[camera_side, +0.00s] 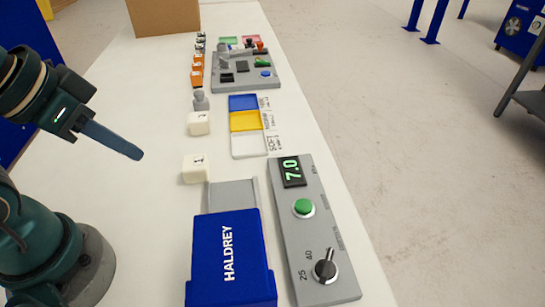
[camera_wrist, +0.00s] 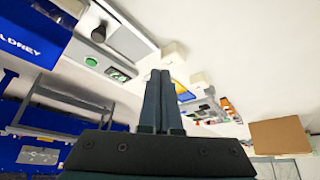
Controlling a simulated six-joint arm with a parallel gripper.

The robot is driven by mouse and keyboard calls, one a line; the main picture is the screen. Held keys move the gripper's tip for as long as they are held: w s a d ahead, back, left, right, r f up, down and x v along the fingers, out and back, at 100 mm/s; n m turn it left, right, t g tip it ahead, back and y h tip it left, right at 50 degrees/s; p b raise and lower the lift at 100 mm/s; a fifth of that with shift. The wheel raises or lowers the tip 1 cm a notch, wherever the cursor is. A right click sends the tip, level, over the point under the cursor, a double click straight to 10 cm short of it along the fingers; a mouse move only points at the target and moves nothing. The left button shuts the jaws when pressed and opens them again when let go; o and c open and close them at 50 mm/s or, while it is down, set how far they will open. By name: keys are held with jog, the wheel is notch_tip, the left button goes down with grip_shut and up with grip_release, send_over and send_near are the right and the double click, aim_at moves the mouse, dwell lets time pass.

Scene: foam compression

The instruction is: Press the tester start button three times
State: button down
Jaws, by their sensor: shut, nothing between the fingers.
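The tester's grey control panel (camera_side: 318,250) lies along the right edge of the white table. Its round green start button (camera_side: 303,208) sits between a display (camera_side: 291,171) reading 7.0 and a black knob (camera_side: 325,268). The blue HALDREY tester body (camera_side: 229,262) stands left of the panel. My gripper (camera_side: 138,155) is shut and empty, in the air left of the tester and well apart from the button. In the wrist view my fingers (camera_wrist: 160,75) are together, and the green button (camera_wrist: 91,61) shows to their upper left.
Two pale foam cubes (camera_side: 195,169) (camera_side: 199,123) stand beyond the tester. Blue, yellow and white trays (camera_side: 245,121) lie behind the panel. Farther back are a grey board with parts (camera_side: 232,76), several orange blocks (camera_side: 196,77) and a cardboard box (camera_side: 165,15).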

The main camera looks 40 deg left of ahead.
jog(key=w+a+r+m+y, duration=0.2)
jog(key=w+a+r+m, duration=0.1)
jog(key=w+r+m, duration=0.35)
jog(key=w+d+m+y, duration=0.2)
jog(key=w+d+m, duration=0.3)
jog(key=w+m, duration=0.25)
jog(key=d+f+m+t, duration=0.1)
jog(key=d+f+m, duration=0.3)
jog(key=d, duration=0.5)
jog(key=w+d+f+m+t, duration=0.1)
jog(key=d+f+m, duration=0.2)
jog(key=d, duration=0.6)
notch_tip(320, 180, down, 2)
jog(key=shift+w+m+t, duration=0.25)
jog(key=shift+m+t, duration=0.05)
jog(key=shift+m, duration=0.1)
